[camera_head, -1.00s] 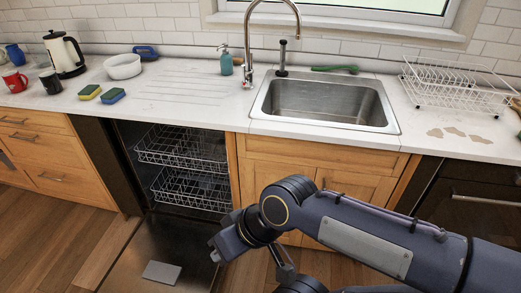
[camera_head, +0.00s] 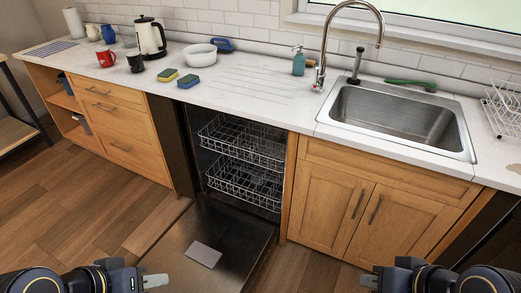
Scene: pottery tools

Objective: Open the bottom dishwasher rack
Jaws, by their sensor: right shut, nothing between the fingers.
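The dishwasher stands open under the counter, with its dark door (camera_head: 230,232) folded down toward the floor. The bottom wire rack (camera_head: 243,186) sits inside the dishwasher cavity, below the top wire rack (camera_head: 243,141). Both racks look empty. My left gripper (camera_head: 156,281) is at the bottom edge, left of the door and apart from it; whether its fingers are open or shut is unclear. My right gripper (camera_head: 369,281) is at the bottom edge, right of the door, shut and empty. Neither gripper touches a rack.
A light square panel (camera_head: 203,254) lies on the door's inner face. Wooden drawers (camera_head: 118,130) stand to the left and sink cabinet doors (camera_head: 360,210) to the right. Cups, sponges, a kettle (camera_head: 150,37) and a bowl are on the counter. The floor left of the door is clear.

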